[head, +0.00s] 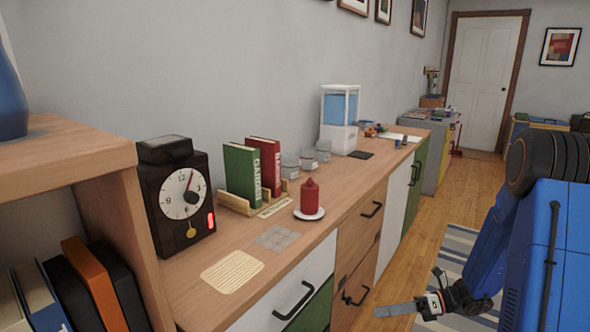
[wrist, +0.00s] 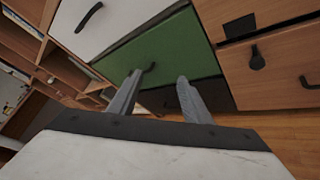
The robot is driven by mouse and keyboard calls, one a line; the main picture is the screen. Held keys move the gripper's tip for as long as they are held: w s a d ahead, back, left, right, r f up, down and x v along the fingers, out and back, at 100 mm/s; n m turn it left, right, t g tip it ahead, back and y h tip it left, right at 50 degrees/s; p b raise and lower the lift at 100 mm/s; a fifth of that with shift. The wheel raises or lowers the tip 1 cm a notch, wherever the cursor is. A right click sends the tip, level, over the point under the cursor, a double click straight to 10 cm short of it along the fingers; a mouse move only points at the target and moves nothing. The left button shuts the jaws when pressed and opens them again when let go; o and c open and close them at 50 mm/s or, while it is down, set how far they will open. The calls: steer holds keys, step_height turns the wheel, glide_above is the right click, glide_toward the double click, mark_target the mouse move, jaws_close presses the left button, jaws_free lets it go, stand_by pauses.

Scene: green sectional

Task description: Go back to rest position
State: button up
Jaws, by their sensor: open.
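My gripper (head: 402,309) is at the lower right of the head view, on the end of my blue arm, low beside the cabinet fronts. In the wrist view my gripper (wrist: 158,97) shows two grey fingers spread apart with nothing between them. Beyond the fingers is a green cabinet door (wrist: 165,58) with a dark handle. The fingers appear apart from it.
A long wooden sideboard (head: 180,282) carries a black clock (head: 183,200), green and red books (head: 242,172), a red candle (head: 310,196) on a white saucer and a water dispenser (head: 340,118). Wood floor and a striped rug (head: 455,245) lie to the right.

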steer(key=s+a+r+n+g+h, duration=0.35)
steer(key=s+r+n+h, duration=0.45)
steer(key=s+r+n, duration=0.5)
steer(key=s+d+r+n+t+h, duration=0.3)
steer(key=s+n, duration=0.3)
steer(key=n, duration=0.1)
steer(key=s+d+r+n+t+h, duration=0.3)
steer(key=s+n, duration=0.3)
steer(key=n, duration=0.2)
steer(key=shift+r+t+h, duration=0.4)
steer(key=shift+r+t, duration=0.15)
steer(key=shift+r, duration=0.1)
